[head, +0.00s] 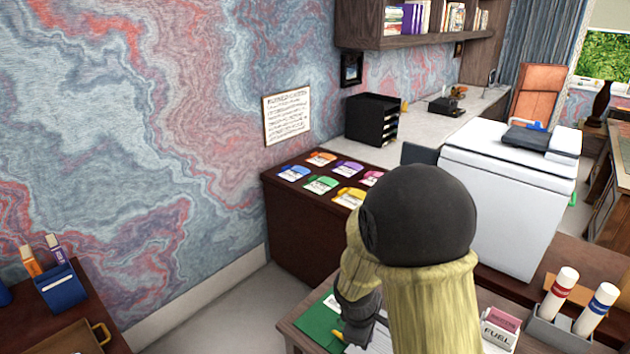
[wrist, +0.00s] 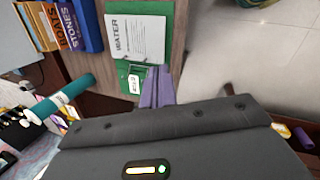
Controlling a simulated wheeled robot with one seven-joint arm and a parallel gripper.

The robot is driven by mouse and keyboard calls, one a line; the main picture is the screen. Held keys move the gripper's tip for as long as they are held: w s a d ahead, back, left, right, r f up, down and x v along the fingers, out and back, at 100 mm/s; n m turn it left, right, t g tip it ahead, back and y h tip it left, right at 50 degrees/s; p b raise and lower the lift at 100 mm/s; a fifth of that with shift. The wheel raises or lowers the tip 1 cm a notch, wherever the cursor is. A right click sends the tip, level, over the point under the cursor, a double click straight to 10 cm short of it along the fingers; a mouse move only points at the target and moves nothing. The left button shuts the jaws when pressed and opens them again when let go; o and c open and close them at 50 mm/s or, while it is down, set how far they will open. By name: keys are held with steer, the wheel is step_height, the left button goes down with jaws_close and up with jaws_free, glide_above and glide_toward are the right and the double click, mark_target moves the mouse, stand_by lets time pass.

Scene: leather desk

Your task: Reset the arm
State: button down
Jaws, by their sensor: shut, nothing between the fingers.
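My gripper (wrist: 157,86) shows in the wrist view as two narrow purplish fingers. They are shut together and hold nothing. The fingertips are over or close to the green clipboard (wrist: 180,40), near its label; I cannot tell whether they touch it. A paper headed "WATER" (wrist: 138,38) lies on the clipboard. In the head view my arm reaches across the lower middle, over the near desk, and its links hide much of the desk and most of the gripper. The green clipboard also shows there (head: 316,328), left of my arm.
On the near desk, right of my arm, are a "FUEL" card box (head: 499,328) and a holder with two white cylinders (head: 563,290). A dark chest with coloured cards (head: 285,225) stands by the wall. Floor at left is clear.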

steer(key=s+d+r+m+y, duration=0.2)
steer(key=s+d+r+m, duration=0.1)
steer(key=s+r+m, duration=0.5)
steer(key=s+m, duration=0.2)
steer(key=m, duration=0.2)
steer(key=shift+s+m+y, duration=0.2)
steer(key=shift+m+y, duration=0.1)
steer(key=shift+y, duration=0.1)
steer(key=shift+d, duration=0.15)
